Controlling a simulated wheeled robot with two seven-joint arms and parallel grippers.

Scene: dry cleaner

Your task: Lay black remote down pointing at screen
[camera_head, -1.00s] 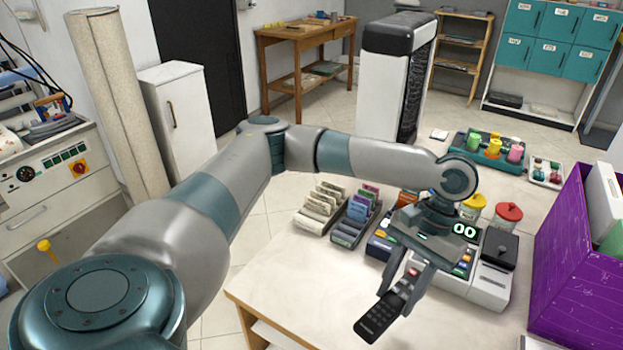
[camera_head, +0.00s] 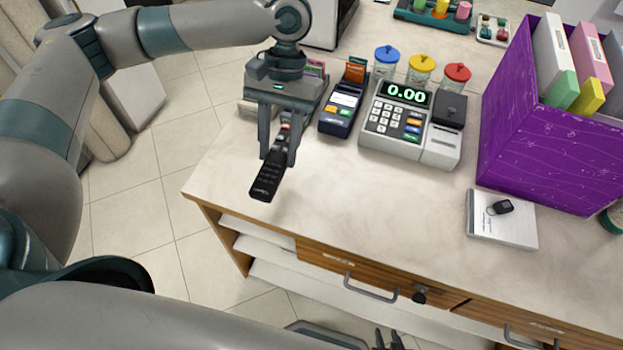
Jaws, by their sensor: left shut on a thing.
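The black remote (camera_head: 267,176) is held at its upper end in my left gripper (camera_head: 278,158), which is shut on it. Its keyed face shows and its free end points toward the table's front-left edge. I cannot tell whether it touches the white tabletop (camera_head: 330,210). A lit screen (camera_head: 407,95) reading 0.00 is on the cash register, to the right of and behind the remote. A card terminal (camera_head: 342,108) with a small pale screen stands nearer the gripper. Dark tips, apparently of my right gripper (camera_head: 388,341), show at the bottom edge; their opening is unclear.
Jars with blue, yellow and red lids (camera_head: 421,68) stand behind the register. A purple box (camera_head: 540,145) of folders is at the right, with a notepad (camera_head: 515,226) and a key fob (camera_head: 500,207) before it. The front middle of the tabletop is clear.

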